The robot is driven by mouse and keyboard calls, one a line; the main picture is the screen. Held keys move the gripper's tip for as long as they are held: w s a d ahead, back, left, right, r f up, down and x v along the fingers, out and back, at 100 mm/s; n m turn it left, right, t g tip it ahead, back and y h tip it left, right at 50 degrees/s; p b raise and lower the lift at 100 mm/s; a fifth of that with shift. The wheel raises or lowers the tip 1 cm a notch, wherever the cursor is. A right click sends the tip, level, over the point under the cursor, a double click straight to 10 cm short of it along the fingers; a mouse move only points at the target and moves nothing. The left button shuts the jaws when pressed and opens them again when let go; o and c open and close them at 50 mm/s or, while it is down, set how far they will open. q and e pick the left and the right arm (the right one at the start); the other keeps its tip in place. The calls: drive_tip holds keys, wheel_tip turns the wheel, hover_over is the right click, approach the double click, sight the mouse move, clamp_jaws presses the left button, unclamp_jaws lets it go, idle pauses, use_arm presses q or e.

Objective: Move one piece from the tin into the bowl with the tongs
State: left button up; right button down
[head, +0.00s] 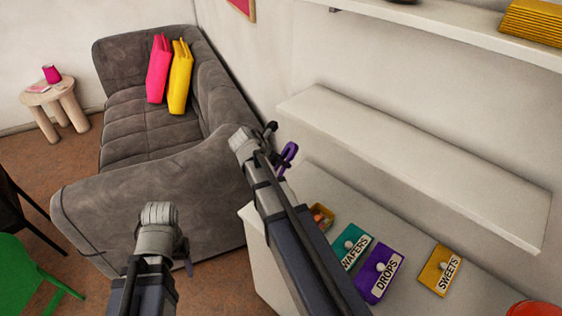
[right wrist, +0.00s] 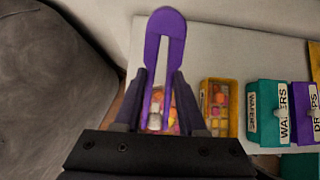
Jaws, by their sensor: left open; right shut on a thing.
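The purple tongs (head: 287,157) show beside the end of my right arm in the head view. My right gripper (right wrist: 157,85) is shut on them, and their rounded end (right wrist: 168,16) points up in the right wrist view. Colourful pieces (right wrist: 155,118) show below the tongs, partly hidden by my gripper; I cannot tell whether the tongs hold one. A yellow tin (right wrist: 234,112) with several pieces stands to the right; an orange tin (head: 318,224) shows in the head view. My left gripper (head: 188,268) is open, mostly hidden by its arm. I cannot identify the bowl.
Boxes labelled WAFERS (head: 349,240), DROPS (head: 378,280) and SWEETS (head: 441,275) stand on the pale surface right of the tin. A red-orange object (head: 535,308) is cut off at the lower right. A shelf (head: 420,150) overhangs the back. A grey sofa (head: 150,190) is left.

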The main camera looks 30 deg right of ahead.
drive_tip(key=shift+f+b, duration=2.6)
drive_tip(key=shift+f, duration=0.4)
drive_tip(key=c, duration=0.8)
unclamp_jaws()
drive_tip(key=shift+c, duration=0.2)
drive_tip(key=shift+r, duration=0.15)
wheel_tip(320, 180, up, 10)
drive_tip(key=p, duration=1)
hover_over(281, 173)
drive_tip(key=w+d, duration=0.1)
drive_tip(key=w, duration=0.1)
drive_tip(key=shift+w+d, duration=0.1)
